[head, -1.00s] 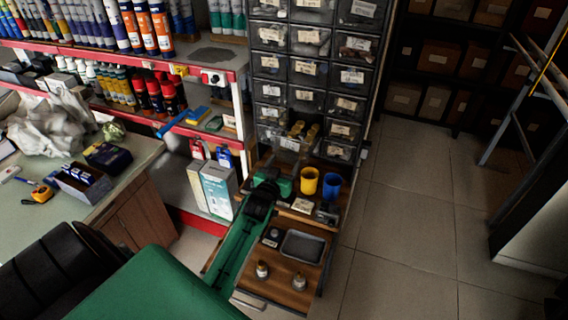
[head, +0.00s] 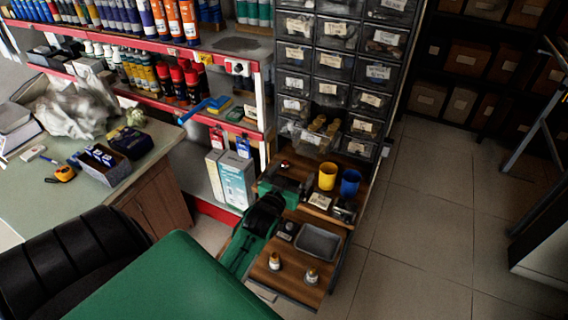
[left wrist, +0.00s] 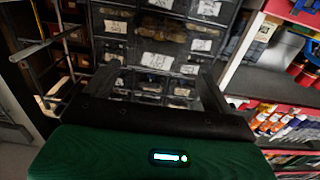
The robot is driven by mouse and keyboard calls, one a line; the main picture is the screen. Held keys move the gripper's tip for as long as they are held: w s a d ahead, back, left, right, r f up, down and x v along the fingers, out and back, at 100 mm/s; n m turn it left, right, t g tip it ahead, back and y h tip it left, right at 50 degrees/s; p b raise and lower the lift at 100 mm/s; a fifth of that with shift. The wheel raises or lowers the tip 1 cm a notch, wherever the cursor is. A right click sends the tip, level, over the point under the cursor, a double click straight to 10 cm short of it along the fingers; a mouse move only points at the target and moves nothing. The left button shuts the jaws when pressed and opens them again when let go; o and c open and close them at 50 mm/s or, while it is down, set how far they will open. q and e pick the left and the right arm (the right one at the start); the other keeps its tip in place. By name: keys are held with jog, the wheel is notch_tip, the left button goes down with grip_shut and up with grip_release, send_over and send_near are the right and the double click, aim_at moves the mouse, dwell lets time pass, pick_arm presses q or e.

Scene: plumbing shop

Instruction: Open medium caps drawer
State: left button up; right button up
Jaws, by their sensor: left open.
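The black cabinet (head: 337,62) has several rows of small labelled drawers. A low drawer with brass-coloured fittings (head: 318,130) stands out from the cabinet front in the head view. The label text is too small to read, so I cannot tell which drawer is the medium caps one. My left gripper (head: 287,186) is low in front of the cabinet, over the wooden surface. In the left wrist view its two fingers (left wrist: 162,86) are spread, with drawer fronts behind them and nothing visibly held. Brass-coloured fittings (left wrist: 160,37) show above them there. My right gripper is not in view.
A wooden work surface (head: 262,262) below the cabinet holds a yellow cup (head: 327,176), a blue cup (head: 350,183), a grey tray (head: 317,242) and small bottles. Red-edged shelves (head: 247,68) stand left of the cabinet. The tiled floor (head: 430,220) at right is clear.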

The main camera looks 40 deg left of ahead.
pick_arm(q)
jog(key=v, duration=0.5)
jog(key=shift+s+d+b, duration=0.1)
jog(key=shift+s+b, duration=0.25)
jog(key=shift+s, duration=0.05)
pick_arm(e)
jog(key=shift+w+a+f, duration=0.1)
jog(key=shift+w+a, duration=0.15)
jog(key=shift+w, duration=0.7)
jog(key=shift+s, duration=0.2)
pick_arm(q)
jog(key=shift+f, duration=0.1)
